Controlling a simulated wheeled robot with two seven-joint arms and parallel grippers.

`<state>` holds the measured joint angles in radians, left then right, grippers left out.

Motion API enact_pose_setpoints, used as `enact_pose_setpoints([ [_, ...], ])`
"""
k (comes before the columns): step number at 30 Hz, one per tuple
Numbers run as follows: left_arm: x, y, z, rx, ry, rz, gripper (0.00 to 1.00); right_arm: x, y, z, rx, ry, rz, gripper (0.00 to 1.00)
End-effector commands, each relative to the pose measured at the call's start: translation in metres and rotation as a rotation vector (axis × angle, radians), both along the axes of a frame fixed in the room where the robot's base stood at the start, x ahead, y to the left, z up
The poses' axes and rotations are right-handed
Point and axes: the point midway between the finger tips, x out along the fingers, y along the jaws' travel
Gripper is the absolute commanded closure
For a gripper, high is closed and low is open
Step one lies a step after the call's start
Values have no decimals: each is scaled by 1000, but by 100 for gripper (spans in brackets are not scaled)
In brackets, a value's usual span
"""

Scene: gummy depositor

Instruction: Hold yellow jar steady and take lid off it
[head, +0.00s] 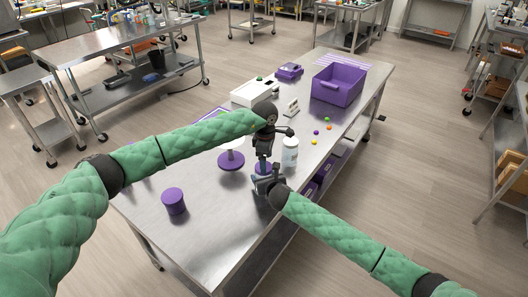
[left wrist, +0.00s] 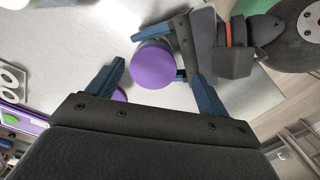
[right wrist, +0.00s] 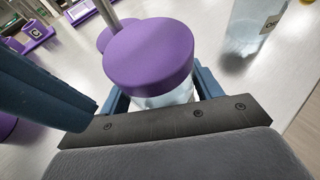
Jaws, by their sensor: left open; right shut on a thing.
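A jar with a round purple lid (right wrist: 148,58) stands on the steel table, its clear, pale body (right wrist: 170,97) showing below the lid. I see no clear yellow on it. My right gripper (head: 266,184) is shut on the jar's body, below the lid. My left gripper (head: 264,160) points down just above the lid. In the left wrist view its blue fingers are spread wide to either side of the lid (left wrist: 153,64), apparently apart from it. The right gripper's fingers show beside the jar there. The jar's contents are hidden.
A white-capped clear jar (head: 290,153) stands close to the right. A purple-based stand (head: 231,160) is close to the left, and a purple canister (head: 173,201) is at the front left. Small coloured balls lie right. A purple bin (head: 338,84) and a white device (head: 254,91) stand farther back.

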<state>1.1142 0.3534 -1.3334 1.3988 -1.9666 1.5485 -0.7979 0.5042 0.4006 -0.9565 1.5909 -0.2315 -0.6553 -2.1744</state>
Motion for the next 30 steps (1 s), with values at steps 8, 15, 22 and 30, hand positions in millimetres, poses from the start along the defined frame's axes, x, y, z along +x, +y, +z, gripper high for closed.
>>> enact_pose_setpoints([
  [8, 10, -4, 40, -28, -33, -148, 21, 0, 1, 0, 0, 0, 1, 99],
  [15, 10, 7, 46, 21, -32, -343, 21, 0, 1, 0, 0, 0, 1, 99],
  [22, 9, 8, 40, 25, -26, -407, 21, 0, 1, 0, 1, -1, 1, 99],
  [30, 9, 8, 6, 24, -24, -406, 21, 0, 1, 1, 1, -1, 1, 99],
])
